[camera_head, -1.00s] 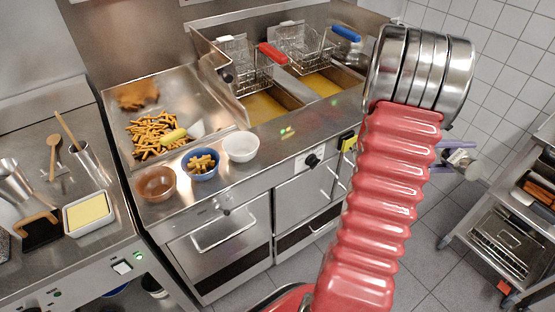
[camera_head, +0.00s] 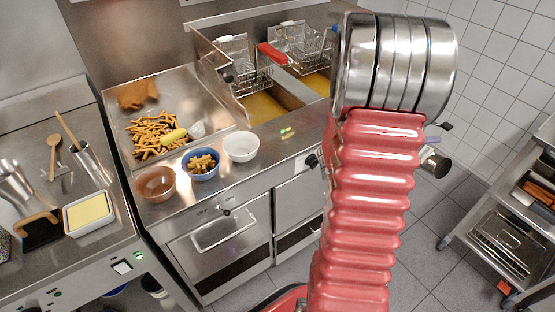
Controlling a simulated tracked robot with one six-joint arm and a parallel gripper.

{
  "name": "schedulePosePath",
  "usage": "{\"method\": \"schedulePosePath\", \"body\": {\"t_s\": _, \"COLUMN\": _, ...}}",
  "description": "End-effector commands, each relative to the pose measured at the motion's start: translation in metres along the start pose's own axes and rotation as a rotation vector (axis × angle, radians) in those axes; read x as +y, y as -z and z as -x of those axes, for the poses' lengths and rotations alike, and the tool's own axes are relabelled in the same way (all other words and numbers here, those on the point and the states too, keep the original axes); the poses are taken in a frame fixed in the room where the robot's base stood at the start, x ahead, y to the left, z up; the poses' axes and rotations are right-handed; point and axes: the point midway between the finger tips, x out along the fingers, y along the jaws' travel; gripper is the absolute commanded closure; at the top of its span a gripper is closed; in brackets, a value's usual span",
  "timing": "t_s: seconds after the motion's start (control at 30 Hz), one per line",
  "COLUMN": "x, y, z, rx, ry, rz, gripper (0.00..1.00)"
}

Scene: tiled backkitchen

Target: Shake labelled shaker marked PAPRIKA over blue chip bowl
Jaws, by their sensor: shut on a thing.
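The blue chip bowl (camera_head: 201,164) stands on the steel counter, filled with golden chips, between a brown bowl and a white bowl. My gripper (camera_head: 436,140) is right of my red arm, well to the right of the blue bowl and out over the floor side, mostly hidden behind the arm. It is shut on a small metal shaker (camera_head: 437,163), which looks tilted. No label can be read on the shaker, so I cannot tell from the picture that it is marked PAPRIKA.
The brown bowl (camera_head: 156,184) and white bowl (camera_head: 241,146) flank the blue one. A tray of fries (camera_head: 190,92) with a yellow-handled scoop lies behind. Fryer baskets (camera_head: 245,75) stand at the back. A steel trolley (camera_head: 500,235) is at the right. Floor between is clear.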

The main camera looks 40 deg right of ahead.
Motion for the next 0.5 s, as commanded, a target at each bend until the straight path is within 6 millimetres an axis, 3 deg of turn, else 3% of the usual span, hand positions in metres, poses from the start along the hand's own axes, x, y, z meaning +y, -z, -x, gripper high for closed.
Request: {"method": "schedulePosePath", "body": {"t_s": 0.5, "x": 0.008, "y": 0.012, "z": 0.05, "rx": 0.096, "ry": -0.013, "rz": -0.032, "gripper": 0.86}}
